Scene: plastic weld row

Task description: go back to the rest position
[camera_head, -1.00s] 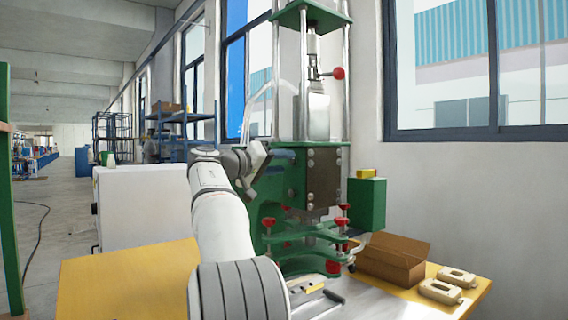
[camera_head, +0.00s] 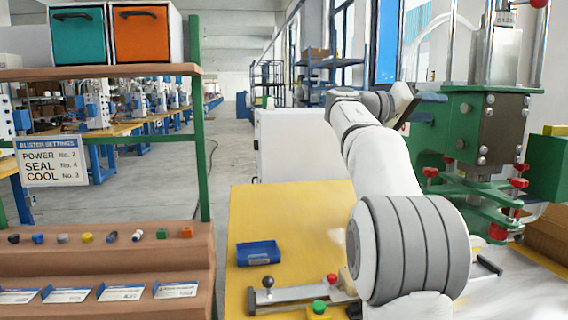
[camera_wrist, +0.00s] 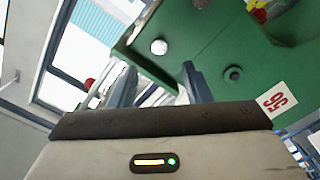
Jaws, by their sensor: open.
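My arm reaches up and forward in the head view, in front of the green welding press (camera_head: 478,130). My gripper (camera_head: 430,92) is at its far end, small and partly hidden by the wrist. In the wrist view my gripper (camera_wrist: 155,82) shows two grey-blue fingers standing apart, with nothing between them. Beyond the fingers is the press's green body (camera_wrist: 215,50) with a bolt head and a dark hole. I cannot tell how far the fingertips are from it.
A yellow table (camera_head: 290,215) holds a blue tray (camera_head: 258,253) and a fixture with a black knob (camera_head: 268,283). A shelf (camera_head: 110,240) with small parts and cards stands left. A brown box (camera_head: 548,232) is at right. The aisle (camera_head: 225,170) is clear.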

